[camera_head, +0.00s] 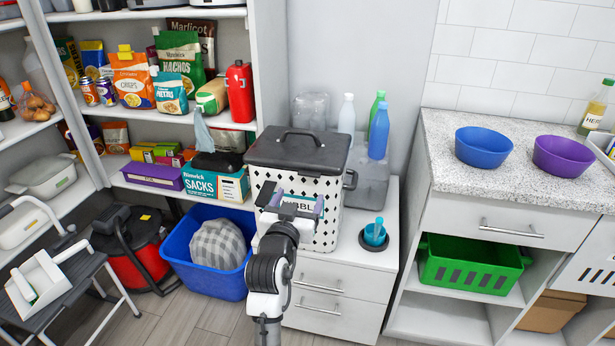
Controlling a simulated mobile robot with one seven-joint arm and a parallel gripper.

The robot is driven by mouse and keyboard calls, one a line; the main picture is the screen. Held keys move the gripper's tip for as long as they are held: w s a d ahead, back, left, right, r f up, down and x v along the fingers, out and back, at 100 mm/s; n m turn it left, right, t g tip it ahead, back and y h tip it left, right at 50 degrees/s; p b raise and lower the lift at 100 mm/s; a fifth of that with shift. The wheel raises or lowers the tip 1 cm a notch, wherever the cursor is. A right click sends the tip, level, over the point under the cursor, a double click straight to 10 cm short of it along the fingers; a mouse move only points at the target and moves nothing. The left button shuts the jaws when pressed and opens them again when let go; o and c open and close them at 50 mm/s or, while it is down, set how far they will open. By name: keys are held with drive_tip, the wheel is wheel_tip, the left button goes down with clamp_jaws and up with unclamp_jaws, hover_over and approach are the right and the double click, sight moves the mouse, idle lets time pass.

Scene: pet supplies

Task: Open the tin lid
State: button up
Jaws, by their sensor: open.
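The tin (330,207) is white with dark dots and a partly covered label. It stands upright on a white drawer cabinet. Its dark grey lid (270,150) sits on top, closed, with a raised arched handle (300,133). A dark side handle (350,179) is on the tin's right. My gripper (294,200) is open in front of the tin, below the lid's front edge. The fingertips overlap the tin's front in the picture, and I cannot tell whether they touch it. My arm comes up from the bottom centre and hides part of the tin's lower left.
Several bottles (379,131) stand behind the tin on the right. A blue scoop or brush in a dark holder (375,236) is right of the tin. A blue bin (208,281) is on the floor at left, near full shelves. A counter (510,181) with bowls is at right.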

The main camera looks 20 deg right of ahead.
sight(309, 176)
drive_tip(key=p+x, duration=0.1)
drive_tip(key=x, duration=0.7)
drive_tip(key=shift+w+d+p, duration=0.2)
drive_tip(key=shift+p, duration=0.15)
